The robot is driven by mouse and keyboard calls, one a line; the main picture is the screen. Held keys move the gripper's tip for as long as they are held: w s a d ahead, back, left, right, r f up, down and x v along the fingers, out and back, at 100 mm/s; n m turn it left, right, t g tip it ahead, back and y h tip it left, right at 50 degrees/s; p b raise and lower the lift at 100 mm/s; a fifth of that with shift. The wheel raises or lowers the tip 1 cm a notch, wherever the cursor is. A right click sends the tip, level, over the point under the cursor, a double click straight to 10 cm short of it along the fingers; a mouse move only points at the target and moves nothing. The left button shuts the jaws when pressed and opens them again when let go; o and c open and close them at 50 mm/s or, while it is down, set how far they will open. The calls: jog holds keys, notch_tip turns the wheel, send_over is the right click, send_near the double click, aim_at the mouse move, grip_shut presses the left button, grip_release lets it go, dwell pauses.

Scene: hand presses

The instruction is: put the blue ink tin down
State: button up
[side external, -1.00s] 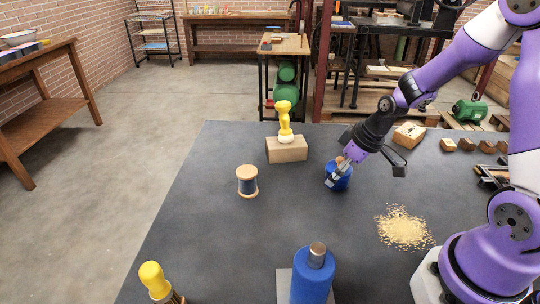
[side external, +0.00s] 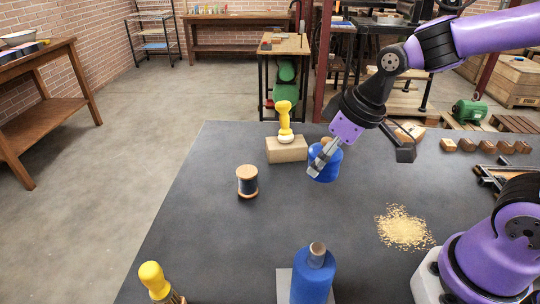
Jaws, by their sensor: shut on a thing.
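The blue ink tin (side external: 325,166), round with a brownish top partly hidden by the fingers, is near the far middle of the dark table (side external: 235,240). My gripper (side external: 322,158) reaches in from the upper right and is shut on the tin. The tin appears raised above the table, though the gap under it is hard to make out. It is just right of a tan block.
The tan block (side external: 287,150) bears a yellow-handled tool (side external: 284,118). A thread spool (side external: 247,181) stands to the left. A taller blue bottle-like thing (side external: 313,275) and a yellow handle (side external: 154,277) are in front. Yellowish grains (side external: 403,228) lie right. The table's middle is clear.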

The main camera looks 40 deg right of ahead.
jog(key=w+d+m+h, duration=0.2)
jog(key=w+d+m, duration=0.25)
jog(key=d, duration=0.45)
jog(key=w+d+m+h, duration=0.1)
jog(key=w+d+m, duration=0.2)
jog(key=w+d, duration=0.5)
jog(key=shift+m, duration=0.35)
jog(key=s+d+f, duration=0.1)
jog(key=d+f, duration=0.1)
jog(key=d, duration=0.2)
jog(key=d+f, duration=0.2)
jog(key=d, duration=0.3)
jog(key=s+d+f, duration=0.1)
jog(key=d+f, duration=0.1)
jog(key=d, duration=0.3)
jog(key=shift+s+d+f, duration=0.15)
jog(key=shift+s+f, duration=0.05)
jog(key=shift+s, duration=0.1)
jog(key=shift+d+f, duration=0.1)
jog(key=shift+f, duration=1.95)
jog(key=shift+f, duration=0.1)
jog(key=o, duration=1.4)
jog(key=shift+f, duration=0.1)
